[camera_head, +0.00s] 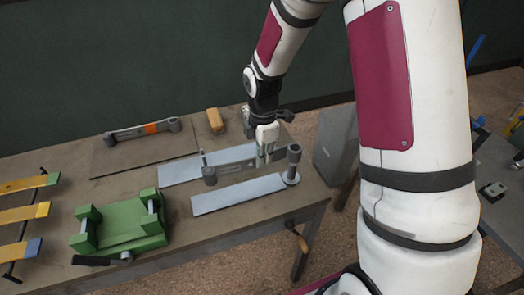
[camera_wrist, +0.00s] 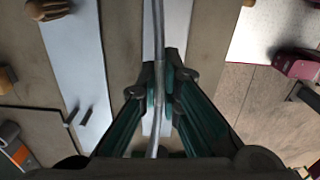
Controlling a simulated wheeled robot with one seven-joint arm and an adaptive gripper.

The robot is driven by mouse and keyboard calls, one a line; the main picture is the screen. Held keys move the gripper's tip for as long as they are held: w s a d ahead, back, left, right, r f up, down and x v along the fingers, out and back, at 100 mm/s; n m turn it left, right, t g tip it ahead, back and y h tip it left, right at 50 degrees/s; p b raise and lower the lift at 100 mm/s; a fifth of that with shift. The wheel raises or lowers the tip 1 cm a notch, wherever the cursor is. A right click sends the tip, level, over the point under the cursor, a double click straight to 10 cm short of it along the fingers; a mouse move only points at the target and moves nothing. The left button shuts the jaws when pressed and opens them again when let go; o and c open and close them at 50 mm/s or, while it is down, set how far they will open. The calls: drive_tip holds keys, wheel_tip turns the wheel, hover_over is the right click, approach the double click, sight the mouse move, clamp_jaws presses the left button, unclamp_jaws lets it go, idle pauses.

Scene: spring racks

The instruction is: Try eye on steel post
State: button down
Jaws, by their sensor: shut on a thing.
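My gripper (camera_head: 266,155) is shut on a grey steel leaf with a rolled eye at each end (camera_head: 236,167). The leaf is held above the bench, level and slanting a little. In the wrist view the leaf (camera_wrist: 158,40) runs edge-on between the fingers (camera_wrist: 160,95). Its right eye is at the top of the steel post (camera_head: 292,169), which stands on a round base at the right end of a pale strip (camera_head: 235,195). I cannot tell whether the eye is around the post or only above it. The left eye hangs free over the strips.
A similar leaf with an orange band (camera_head: 150,129) lies on a brown board (camera_head: 120,160) at the back. A wooden block (camera_head: 215,120) is near it. A green fixture (camera_head: 125,230) and yellow bars (camera_head: 25,213) stand left. A grey box (camera_head: 337,143) stands at the right end.

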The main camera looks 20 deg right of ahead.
drive_tip(key=shift+f, duration=0.5)
idle(2.1)
drive_tip(key=shift+f+b, duration=1.1)
drive_tip(key=shift+f, duration=2.5)
idle(0.5)
drive_tip(key=c, duration=1.7)
unclamp_jaws()
drive_tip(key=shift+f, duration=0.1)
wheel_tip(320, 180, up, 12)
drive_tip(key=shift+r, duration=0.1)
